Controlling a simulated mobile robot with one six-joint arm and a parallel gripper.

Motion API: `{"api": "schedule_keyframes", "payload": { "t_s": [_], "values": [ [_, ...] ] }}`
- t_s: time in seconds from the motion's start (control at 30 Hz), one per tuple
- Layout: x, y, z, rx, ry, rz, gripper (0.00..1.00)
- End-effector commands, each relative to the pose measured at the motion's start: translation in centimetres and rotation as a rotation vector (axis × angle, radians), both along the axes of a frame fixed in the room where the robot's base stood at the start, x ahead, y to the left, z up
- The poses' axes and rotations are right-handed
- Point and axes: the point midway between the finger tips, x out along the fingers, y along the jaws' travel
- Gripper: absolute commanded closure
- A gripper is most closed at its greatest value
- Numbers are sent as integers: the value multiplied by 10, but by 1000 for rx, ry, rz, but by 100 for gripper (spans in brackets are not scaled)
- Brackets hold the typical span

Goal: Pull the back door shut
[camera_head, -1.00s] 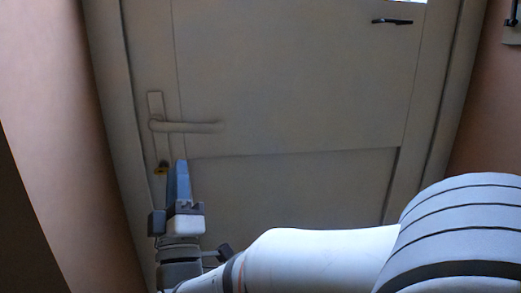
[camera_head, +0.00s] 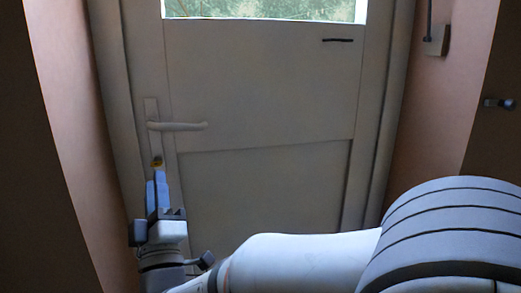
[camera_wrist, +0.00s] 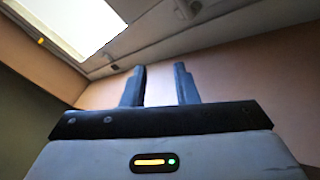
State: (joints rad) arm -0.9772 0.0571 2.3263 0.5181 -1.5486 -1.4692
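The back door (camera_head: 260,85) is a grey-beige panelled door with a window (camera_head: 265,8) at its top, filling the middle of the head view. Its lever handle (camera_head: 178,126) is at the left side, with a yellowish lock part (camera_head: 157,163) below it. I cannot tell whether the door is flush with its frame. My gripper (camera_head: 158,182) is below the handle, near the lock, and does not hold the handle. In the wrist view my gripper (camera_wrist: 160,85) has its two fingers apart with nothing between them. The door's window (camera_wrist: 70,28) shows there at top left.
The door frame (camera_head: 388,110) and pinkish walls (camera_head: 440,125) border the door. A small fitting (camera_head: 437,40) is on the right wall and another (camera_head: 499,103) is farther right. A thin dark bar (camera_head: 338,40) is on the upper door.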

Motion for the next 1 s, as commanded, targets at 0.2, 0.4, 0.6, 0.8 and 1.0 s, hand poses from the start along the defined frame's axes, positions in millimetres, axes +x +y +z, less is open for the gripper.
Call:
{"api": "schedule_keyframes", "payload": {
  "t_s": [0.2,0.4,0.6,0.8,1.0],
  "values": [
    [24,-11,17,3,131,69,73],
    [49,-29,29,13,313,138,73],
    [74,-71,42,66,636,188,73],
    [72,-134,43,176,1026,149,73],
    [38,-209,45,349,1403,-11,73]
  ]
}}
